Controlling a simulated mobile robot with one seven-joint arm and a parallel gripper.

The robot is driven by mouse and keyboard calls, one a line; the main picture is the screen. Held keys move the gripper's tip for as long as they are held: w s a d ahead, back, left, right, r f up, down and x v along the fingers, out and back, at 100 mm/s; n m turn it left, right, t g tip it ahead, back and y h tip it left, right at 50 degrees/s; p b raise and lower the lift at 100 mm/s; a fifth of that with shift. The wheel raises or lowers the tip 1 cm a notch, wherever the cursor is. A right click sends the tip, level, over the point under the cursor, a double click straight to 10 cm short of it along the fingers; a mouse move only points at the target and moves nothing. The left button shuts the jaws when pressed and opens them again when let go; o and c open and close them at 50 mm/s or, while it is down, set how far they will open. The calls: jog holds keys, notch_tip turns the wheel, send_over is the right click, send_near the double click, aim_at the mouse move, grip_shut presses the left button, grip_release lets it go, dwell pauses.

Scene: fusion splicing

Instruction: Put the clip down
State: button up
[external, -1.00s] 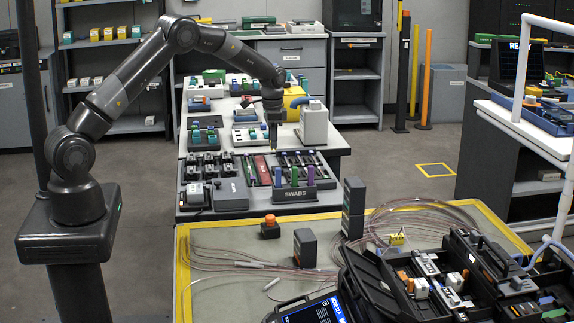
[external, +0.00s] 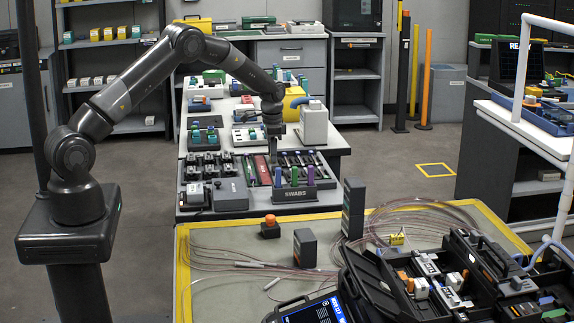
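My gripper (external: 273,155) points down over the grey tool tray (external: 233,212) on the long bench, near the red strip (external: 261,169) and the row of slim tools. It is small and dark in this view, so I cannot tell whether its fingers are open or shut. I cannot make out a clip between the fingers. Several black clip-like pieces (external: 200,170) lie in the left part of the tray, but I cannot tell which is the clip.
The swabs holder (external: 295,194) with coloured tubes stands just in front of my gripper. A white dispenser (external: 314,125) stands behind to the right. The near table holds dark upright blocks (external: 353,208), coiled fibres and an open black case (external: 440,285).

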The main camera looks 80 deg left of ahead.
jog(key=shift+o, duration=1.3)
jog(key=shift+r, duration=0.1)
notch_tip(320, 180, up, 11)
jog(key=s+d+r+t, duration=0.1)
jog(key=s+d+r, duration=0.5)
jog(key=d+r, duration=0.5)
jog(key=s+d+r+t, duration=0.2)
jog(key=s+d+r, duration=0.4)
jog(key=d+r, duration=0.55)
jog(key=s+d+f+t, duration=0.1)
jog(key=s+d, duration=0.7)
jog(key=s, duration=0.3)
jog(key=s+d+f+t, duration=0.1)
jog(key=s+d+f, duration=0.1)
jog(key=s+d, duration=0.6)
jog(key=s, duration=0.3)
jog(key=shift+d+f+t, duration=0.2)
jog(key=shift+d+t, duration=0.05)
jog(key=shift+t, duration=0.05)
